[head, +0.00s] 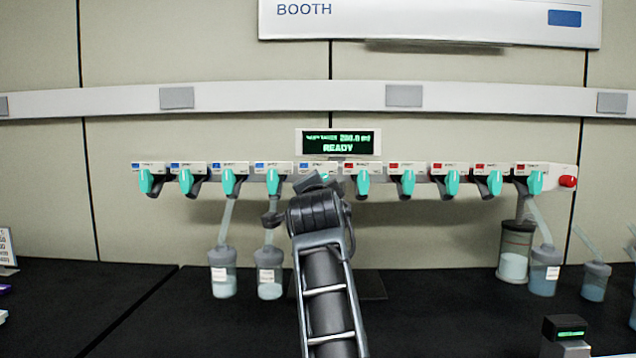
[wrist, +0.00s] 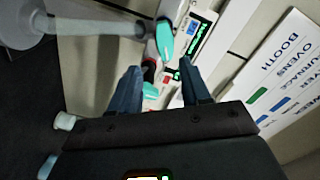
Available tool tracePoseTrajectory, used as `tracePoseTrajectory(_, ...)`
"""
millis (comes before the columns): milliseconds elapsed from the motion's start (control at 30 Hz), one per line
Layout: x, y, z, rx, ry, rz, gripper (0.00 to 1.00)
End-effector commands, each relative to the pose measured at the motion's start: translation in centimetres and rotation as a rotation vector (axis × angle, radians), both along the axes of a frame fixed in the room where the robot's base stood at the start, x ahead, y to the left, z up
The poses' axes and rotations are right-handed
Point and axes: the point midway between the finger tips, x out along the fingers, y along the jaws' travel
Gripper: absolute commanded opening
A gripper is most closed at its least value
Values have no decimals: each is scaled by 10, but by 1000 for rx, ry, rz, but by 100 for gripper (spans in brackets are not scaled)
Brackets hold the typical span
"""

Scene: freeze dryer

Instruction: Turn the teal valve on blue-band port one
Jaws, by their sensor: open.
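A row of teal valves hangs under the manifold. The left ports carry blue bands and the right ports red ones. The leftmost blue-band valve (head: 146,181) hangs upright, clear of my arm. Port numbers are too small to read. My gripper (head: 318,181) is in front of the rail's middle, below the display, hiding most of one valve there. In the wrist view my gripper (wrist: 160,86) is open, its two dark fingers apart. A teal valve (wrist: 165,40) shows beyond them, and another teal piece (wrist: 150,90) shows between them. I cannot tell contact.
The display (head: 341,143) reads READY above the rail. Flasks (head: 223,274) (head: 270,274) hang at the left and others (head: 514,252) (head: 544,270) at the right. A red knob (head: 568,181) sits at the rail's right end. The dark bench (head: 110,300) is clear at the left.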

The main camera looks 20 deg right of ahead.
Motion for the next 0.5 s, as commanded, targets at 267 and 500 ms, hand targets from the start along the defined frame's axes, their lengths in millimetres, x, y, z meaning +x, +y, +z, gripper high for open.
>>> tracePoseTrajectory(267, 19, -4, 10, 19, -3, -4, 47)
tracePoseTrajectory(500, 52, -15, 10, 18, -2, -4, 47)
